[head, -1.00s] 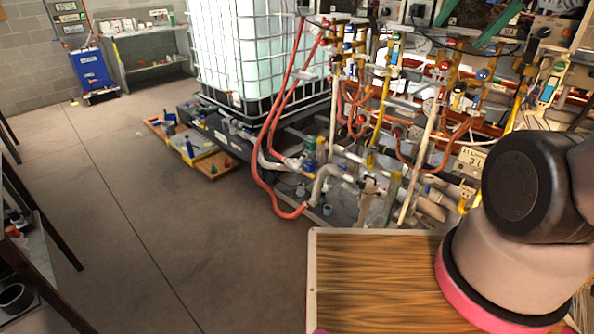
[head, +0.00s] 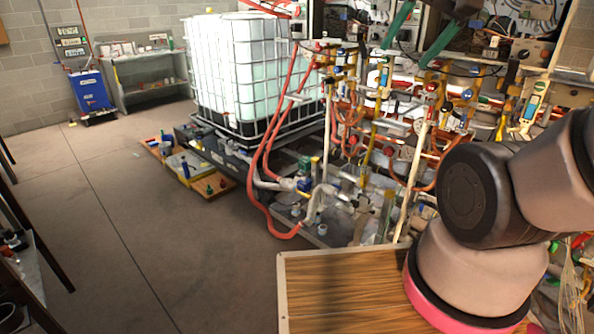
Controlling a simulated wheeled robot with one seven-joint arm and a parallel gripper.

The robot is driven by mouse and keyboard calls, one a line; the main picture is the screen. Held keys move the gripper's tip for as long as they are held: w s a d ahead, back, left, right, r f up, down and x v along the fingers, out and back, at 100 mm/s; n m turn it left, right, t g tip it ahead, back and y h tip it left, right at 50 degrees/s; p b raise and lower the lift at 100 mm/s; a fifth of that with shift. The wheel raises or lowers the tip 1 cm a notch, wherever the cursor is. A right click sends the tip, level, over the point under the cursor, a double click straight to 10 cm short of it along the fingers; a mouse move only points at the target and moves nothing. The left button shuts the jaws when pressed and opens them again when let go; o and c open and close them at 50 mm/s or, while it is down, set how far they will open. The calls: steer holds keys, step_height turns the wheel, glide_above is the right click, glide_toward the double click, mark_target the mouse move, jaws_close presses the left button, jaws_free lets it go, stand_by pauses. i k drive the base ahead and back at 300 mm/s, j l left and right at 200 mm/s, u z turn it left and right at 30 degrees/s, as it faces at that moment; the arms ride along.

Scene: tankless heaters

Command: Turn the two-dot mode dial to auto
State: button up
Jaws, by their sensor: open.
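My gripper is out of view; only thick links of my arm show at the right, covering part of the pipework.
A dense rack of copper pipes and valves (head: 388,152) fills the right side, with red hoses (head: 258,178) looping in front. A caged white tank (head: 225,70) stands behind. A low pallet with small bottles (head: 207,184) lies on the floor. Open floor (head: 150,225) spreads at the left.

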mark_target(525, 54)
steer(key=z, duration=1.3)
